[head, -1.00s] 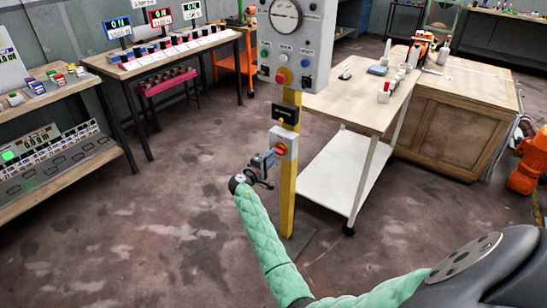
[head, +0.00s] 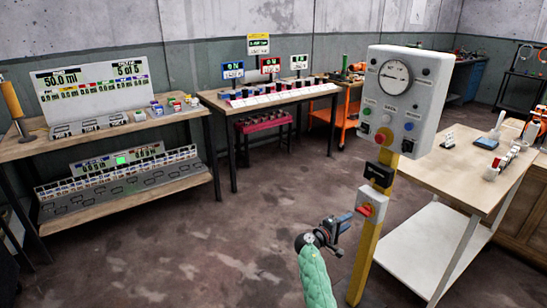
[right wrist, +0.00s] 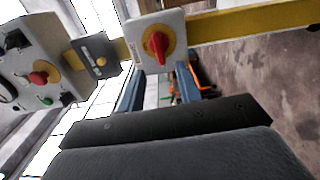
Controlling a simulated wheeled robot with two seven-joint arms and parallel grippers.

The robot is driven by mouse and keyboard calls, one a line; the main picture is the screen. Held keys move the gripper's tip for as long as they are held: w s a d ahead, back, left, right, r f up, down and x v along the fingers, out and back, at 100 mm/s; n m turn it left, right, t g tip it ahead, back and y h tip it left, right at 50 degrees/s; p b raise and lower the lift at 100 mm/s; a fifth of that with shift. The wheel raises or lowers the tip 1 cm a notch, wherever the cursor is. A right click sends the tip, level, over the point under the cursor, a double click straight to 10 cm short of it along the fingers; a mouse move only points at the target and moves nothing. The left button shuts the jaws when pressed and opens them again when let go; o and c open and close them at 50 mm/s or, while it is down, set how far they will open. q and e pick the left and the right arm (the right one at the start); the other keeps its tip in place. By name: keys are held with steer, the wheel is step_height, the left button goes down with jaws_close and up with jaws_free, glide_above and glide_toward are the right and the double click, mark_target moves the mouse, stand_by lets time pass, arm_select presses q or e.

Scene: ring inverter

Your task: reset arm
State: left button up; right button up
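My right arm, in a green padded sleeve, comes up from the bottom of the head view. My right gripper (head: 340,228) is beside the yellow post (head: 364,262), just below the small box with the red rotary switch (head: 366,209). In the right wrist view the blue fingers (right wrist: 158,90) stand apart, with the red switch (right wrist: 157,47) on its yellow disc beyond them. No object shows between the fingers, and they look clear of the switch. My left gripper is in neither view.
A grey control panel (head: 402,98) with a gauge and buttons tops the post. A wheeled table (head: 455,172) stands right of it. Benches with displays line the back (head: 262,98) and left (head: 110,137). The floor (head: 190,235) at left and centre is open.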

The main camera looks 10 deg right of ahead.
steer(key=s+a+r+m+y+p, duration=0.1)
steer(key=s+a+r+m+y, duration=0.1)
steer(key=s+a+y, duration=0.8)
steer(key=s+a+r+m+y+p, duration=0.15)
steer(key=s+a+y, duration=0.35)
steer(key=s+a, duration=0.55)
steer(key=s+a+f+n+g+y, duration=0.1)
steer(key=s+a+y, duration=0.1)
steer(key=s+a, duration=0.35)
steer(key=s+a+f+y, duration=0.1)
steer(key=s+a, duration=0.2)
steer(key=s, duration=0.5)
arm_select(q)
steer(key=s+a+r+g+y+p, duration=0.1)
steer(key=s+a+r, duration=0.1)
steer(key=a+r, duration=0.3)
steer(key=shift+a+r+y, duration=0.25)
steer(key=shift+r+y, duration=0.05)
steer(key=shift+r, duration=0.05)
arm_select(e)
steer(key=s+f+g, duration=0.2)
steer(key=s+f, duration=0.1)
steer(key=s, duration=0.6)
steer(key=s+a+f+g, duration=0.1)
steer(key=s+f, duration=0.3)
steer(key=s, duration=0.4)
steer(key=shift+s+a+f+g, duration=0.25)
steer(key=shift+s+g, duration=0.1)
steer(key=shift+g, duration=0.05)
